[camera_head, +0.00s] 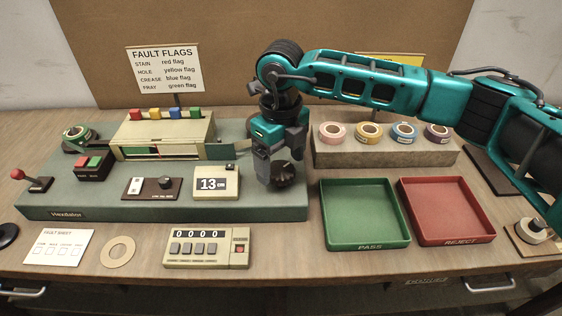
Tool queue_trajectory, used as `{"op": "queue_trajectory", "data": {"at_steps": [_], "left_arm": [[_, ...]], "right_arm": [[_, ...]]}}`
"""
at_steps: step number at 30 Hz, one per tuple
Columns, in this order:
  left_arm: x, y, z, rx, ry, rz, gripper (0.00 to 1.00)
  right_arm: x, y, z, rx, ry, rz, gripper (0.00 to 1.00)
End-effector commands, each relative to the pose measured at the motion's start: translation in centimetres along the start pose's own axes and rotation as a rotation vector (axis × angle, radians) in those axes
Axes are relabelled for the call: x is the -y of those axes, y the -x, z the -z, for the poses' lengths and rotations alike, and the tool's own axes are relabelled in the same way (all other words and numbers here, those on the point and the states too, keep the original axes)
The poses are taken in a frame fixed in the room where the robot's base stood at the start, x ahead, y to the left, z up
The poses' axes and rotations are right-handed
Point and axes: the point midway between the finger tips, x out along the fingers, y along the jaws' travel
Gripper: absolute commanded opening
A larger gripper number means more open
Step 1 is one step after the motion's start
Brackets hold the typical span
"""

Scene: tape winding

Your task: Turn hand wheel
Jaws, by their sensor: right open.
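The hand wheel (287,181) is a dark round knob at the right end of the green winding machine (110,200), marked "Haxdialor" or similar. My right gripper (279,172) points down directly over the hand wheel, with its fingers around or just in front of the wheel's upper part. It is open. Whether the fingers touch the wheel I cannot tell. The gripper hides part of the wheel and the machine's right end. My left gripper is not in view.
A green PASS tray (364,243) and a red REJECT tray (447,239) lie right of the machine. Tape rolls stand on a block (390,153) behind them. A display (215,196) reads 13.

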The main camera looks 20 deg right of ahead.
Motion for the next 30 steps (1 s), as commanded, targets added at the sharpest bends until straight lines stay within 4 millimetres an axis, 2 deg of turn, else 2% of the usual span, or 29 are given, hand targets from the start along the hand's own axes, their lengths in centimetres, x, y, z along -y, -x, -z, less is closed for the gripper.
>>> {"op": "queue_trajectory", "data": {"at_steps": [5, 13, 30], "left_arm": [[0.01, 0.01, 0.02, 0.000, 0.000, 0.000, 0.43], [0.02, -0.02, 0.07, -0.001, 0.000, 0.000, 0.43], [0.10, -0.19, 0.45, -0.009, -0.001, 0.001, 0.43]], "right_arm": [[-0.02, -1.17, 0.02, -0.001, 0.000, -0.001, 0.86], [-0.01, -1.29, 0.00, 0.000, 0.000, 0.000, 0.86], [-0.01, -1.23, 0.00, 0.000, 0.000, 0.000, 0.33]]}}
